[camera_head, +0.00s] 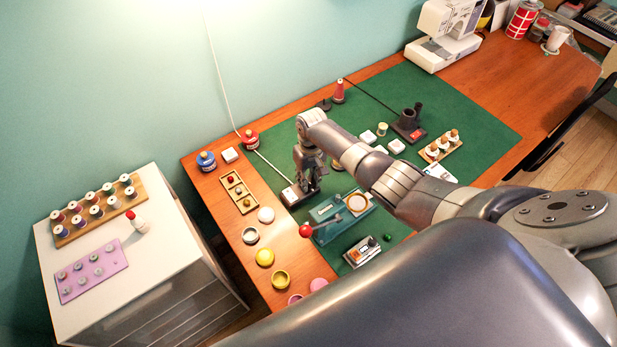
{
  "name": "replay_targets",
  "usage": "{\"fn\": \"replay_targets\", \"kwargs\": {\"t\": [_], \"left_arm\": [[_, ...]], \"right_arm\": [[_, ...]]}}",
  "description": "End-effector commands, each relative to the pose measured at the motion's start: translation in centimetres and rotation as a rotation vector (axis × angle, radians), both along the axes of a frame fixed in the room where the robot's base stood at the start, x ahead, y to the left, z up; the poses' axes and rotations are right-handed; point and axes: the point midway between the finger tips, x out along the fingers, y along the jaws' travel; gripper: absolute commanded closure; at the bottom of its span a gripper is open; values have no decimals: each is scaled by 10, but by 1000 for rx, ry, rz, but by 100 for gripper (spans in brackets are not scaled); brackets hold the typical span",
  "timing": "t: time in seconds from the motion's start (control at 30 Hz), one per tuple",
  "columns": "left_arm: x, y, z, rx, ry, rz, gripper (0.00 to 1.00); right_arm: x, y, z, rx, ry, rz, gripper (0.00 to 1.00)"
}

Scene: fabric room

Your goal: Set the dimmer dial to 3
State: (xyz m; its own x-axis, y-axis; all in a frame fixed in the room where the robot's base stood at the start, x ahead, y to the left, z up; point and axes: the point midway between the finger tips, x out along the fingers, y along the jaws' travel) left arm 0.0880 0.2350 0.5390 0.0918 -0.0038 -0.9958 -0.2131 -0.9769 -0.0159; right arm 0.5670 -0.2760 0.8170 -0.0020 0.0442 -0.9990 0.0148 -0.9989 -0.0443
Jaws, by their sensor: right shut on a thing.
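The dimmer (290,195) is a small box with a pale edge on the left part of the green mat. A white cord runs to it from the wall. My right gripper (309,186) points down over the box's right end and is shut. The dial is hidden by the fingers, so I see neither it nor its numbers; the gripper appears to be shut on it. My left gripper is not in view.
A teal device with a red-knobbed lever (326,228) stands just in front of the gripper. A wooden tray (238,191) and several round lids are left of the mat (440,92). A sewing machine (445,35) is at the back.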

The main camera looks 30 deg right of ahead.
Motion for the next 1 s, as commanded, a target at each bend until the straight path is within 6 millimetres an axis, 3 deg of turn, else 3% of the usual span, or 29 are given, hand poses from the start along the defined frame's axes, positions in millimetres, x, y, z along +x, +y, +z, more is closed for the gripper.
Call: {"fn": "replay_targets", "kwargs": {"t": [0.3, 0.33, 0.4, 0.77, 1.0], "left_arm": [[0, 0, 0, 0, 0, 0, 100], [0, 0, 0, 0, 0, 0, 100], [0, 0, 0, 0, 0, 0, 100], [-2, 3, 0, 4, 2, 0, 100], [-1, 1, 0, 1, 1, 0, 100]], "right_arm": [[2, 0, 1, 0, -4, 0, 100], [2, 0, 1, 0, -4, 0, 73], [2, 0, 1, 0, -4, 0, 57], [1, 0, 1, 0, -2, 0, 56], [1, -1, 21, 0, -5, 2, 56]]}}
